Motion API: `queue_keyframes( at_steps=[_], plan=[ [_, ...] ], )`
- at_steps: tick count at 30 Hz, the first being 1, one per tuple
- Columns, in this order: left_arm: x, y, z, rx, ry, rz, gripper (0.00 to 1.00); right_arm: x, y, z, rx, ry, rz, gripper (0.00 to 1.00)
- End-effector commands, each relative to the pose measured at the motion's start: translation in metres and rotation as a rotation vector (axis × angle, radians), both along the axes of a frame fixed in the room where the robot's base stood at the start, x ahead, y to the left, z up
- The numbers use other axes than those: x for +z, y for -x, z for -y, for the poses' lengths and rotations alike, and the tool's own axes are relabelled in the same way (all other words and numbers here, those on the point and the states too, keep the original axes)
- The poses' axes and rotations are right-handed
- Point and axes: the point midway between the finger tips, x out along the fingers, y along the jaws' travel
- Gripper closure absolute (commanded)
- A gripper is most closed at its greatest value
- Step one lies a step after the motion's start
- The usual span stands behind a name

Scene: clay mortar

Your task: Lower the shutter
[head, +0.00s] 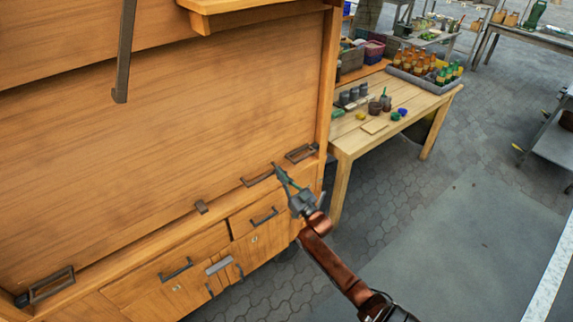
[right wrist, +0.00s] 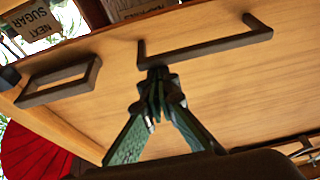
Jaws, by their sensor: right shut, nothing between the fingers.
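The shutter (head: 160,130) appears to be the large wooden panel across the front of the wooden stall. Its lower edge looks level with the ledge, though I cannot tell whether it touches. A dark bar handle (head: 258,176) is near its lower right; a bar handle also shows in the right wrist view (right wrist: 205,45). My right gripper (head: 278,168) is shut and empty, its fingertips close beside the handle. In the wrist view its fingertips (right wrist: 157,75) overlap the handle's left end; I cannot tell if they touch. My left gripper is not in view.
Drawers with dark handles (head: 176,268) are below the ledge. Dark brackets (head: 50,286) (head: 301,153) are at the ledge's ends. A dark bar (head: 124,55) hangs before the panel. A wooden table (head: 400,108) with bottles and jars stands at right.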

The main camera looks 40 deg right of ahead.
Motion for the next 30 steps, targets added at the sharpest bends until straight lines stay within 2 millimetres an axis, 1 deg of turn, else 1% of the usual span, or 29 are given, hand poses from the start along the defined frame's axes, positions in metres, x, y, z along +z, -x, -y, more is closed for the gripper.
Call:
queue_keyframes(
  at_steps=[1, 4, 9, 12, 17, 27, 30],
  plan=[
    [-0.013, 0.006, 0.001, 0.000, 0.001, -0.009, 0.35, -0.023, -0.001, -0.001, 0.000, -0.002, -0.011, 1.00],
    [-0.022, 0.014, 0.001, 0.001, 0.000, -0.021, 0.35, -0.040, -0.002, -0.001, 0.001, -0.001, -0.009, 1.00],
    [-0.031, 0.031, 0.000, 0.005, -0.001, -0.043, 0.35, -0.056, -0.002, -0.001, 0.001, -0.001, -0.006, 1.00],
    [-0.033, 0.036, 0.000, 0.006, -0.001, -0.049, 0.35, -0.060, -0.001, -0.001, 0.001, -0.001, -0.005, 1.00],
    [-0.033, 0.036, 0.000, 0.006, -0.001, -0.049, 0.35, -0.063, -0.001, -0.001, 0.000, -0.001, -0.006, 1.00],
    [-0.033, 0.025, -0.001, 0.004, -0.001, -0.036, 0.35, -0.065, 0.000, 0.000, 0.000, -0.003, -0.012, 1.00],
    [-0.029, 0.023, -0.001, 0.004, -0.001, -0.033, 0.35, -0.060, 0.000, -0.001, 0.000, -0.003, -0.012, 1.00]
  ],
)
